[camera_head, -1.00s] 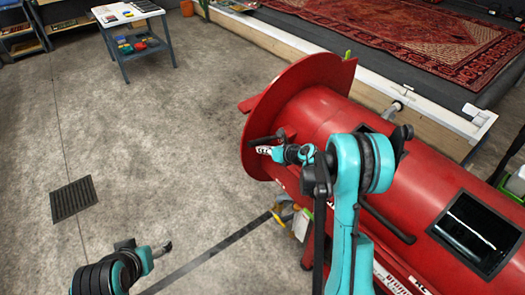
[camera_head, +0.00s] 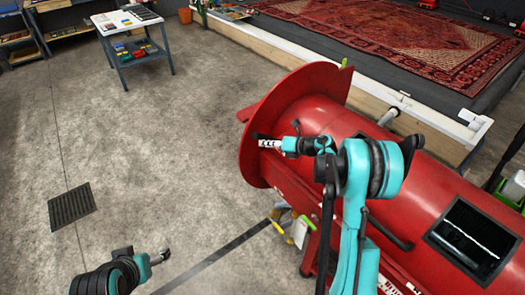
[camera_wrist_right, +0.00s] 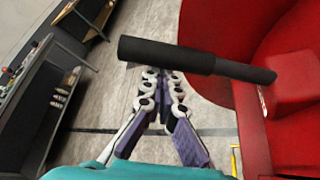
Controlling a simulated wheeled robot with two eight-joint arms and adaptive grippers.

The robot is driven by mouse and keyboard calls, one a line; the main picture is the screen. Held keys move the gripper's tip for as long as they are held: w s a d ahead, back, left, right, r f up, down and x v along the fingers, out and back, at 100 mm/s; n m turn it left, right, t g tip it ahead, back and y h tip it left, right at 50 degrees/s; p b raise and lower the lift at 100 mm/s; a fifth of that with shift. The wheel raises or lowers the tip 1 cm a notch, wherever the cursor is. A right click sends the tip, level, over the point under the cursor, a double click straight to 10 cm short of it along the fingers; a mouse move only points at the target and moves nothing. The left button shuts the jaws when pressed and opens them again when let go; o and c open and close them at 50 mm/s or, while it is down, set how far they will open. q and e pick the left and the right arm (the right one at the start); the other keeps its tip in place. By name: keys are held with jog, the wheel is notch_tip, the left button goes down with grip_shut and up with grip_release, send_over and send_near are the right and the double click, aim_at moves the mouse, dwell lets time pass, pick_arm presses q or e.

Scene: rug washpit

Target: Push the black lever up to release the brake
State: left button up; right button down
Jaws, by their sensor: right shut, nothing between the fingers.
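The black lever (camera_wrist_right: 170,54) is a thick round bar in the right wrist view. It runs from a free end at upper left to a red block (camera_wrist_right: 297,78) on the red machine. In the head view a small dark part of the lever (camera_head: 256,135) shows at the machine's round flange. My right gripper (camera_wrist_right: 162,72) is shut and empty. Its fingertips cross the lever near its free end and are partly hidden by it; contact cannot be made out. In the head view the right gripper (camera_head: 262,143) is beside the flange. My left gripper (camera_head: 165,254) is low at left, its fingers unclear.
The red machine (camera_head: 310,110) fills the right side. A patterned rug (camera_head: 400,40) lies behind it on a raised bed. A small table (camera_head: 130,22) stands at the back left, and a drain grate (camera_head: 72,203) is in the floor.

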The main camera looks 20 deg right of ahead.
jog(key=w+d+r+m+y, duration=0.3)
jog(key=d+r+m+y, duration=0.1)
jog(key=d, duration=0.4)
jog(key=shift+d+r+m, duration=0.4)
jog(key=shift+r+m, duration=0.1)
jog(key=shift+r, duration=0.75)
jog(key=shift+w+t, duration=0.15)
jog(key=shift+t, duration=0.15)
